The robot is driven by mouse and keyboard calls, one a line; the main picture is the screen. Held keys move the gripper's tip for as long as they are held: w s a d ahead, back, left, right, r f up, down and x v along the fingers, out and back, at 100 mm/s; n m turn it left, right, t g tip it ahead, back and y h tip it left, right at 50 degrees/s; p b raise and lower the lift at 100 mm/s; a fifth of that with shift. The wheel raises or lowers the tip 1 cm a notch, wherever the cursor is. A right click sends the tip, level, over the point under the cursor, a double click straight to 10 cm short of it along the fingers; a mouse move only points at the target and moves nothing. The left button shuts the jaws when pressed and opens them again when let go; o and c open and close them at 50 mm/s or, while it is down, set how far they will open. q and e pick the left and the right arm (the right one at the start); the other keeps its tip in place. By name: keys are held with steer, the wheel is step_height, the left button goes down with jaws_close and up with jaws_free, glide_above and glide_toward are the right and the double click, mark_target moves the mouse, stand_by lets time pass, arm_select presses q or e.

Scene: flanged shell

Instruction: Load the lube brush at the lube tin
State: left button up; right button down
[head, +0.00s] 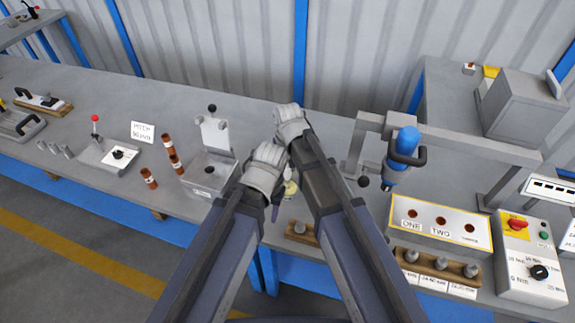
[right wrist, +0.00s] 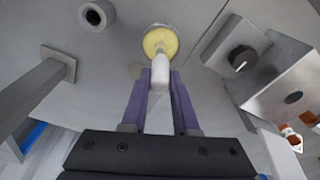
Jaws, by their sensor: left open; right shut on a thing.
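The lube tin (right wrist: 154,36), a round tin with a yellow fill, stands on the bench at the top of the right wrist view. In the head view a bit of the tin (head: 291,187) shows between my two arms. My right gripper (right wrist: 160,82) is shut on the lube brush (right wrist: 160,66), whose pale, rounded body points at the tin. It overlaps the tin's near edge; I cannot tell whether it touches the lube. In the head view my right arm hides the brush. My left gripper (head: 275,208) is open beside the tin, with its fingers partly hidden.
A grey box fixture (head: 208,172) with brown cylinders (head: 168,143) is left of my arms. A blue tool (head: 404,150) hangs on a grey frame at right, behind the ONE/TWO panel (head: 440,222). A wooden peg rack (head: 298,233) lies at the bench front.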

step_height(320, 180, up, 7)
steer(key=p, duration=0.7)
stand_by(0.4)
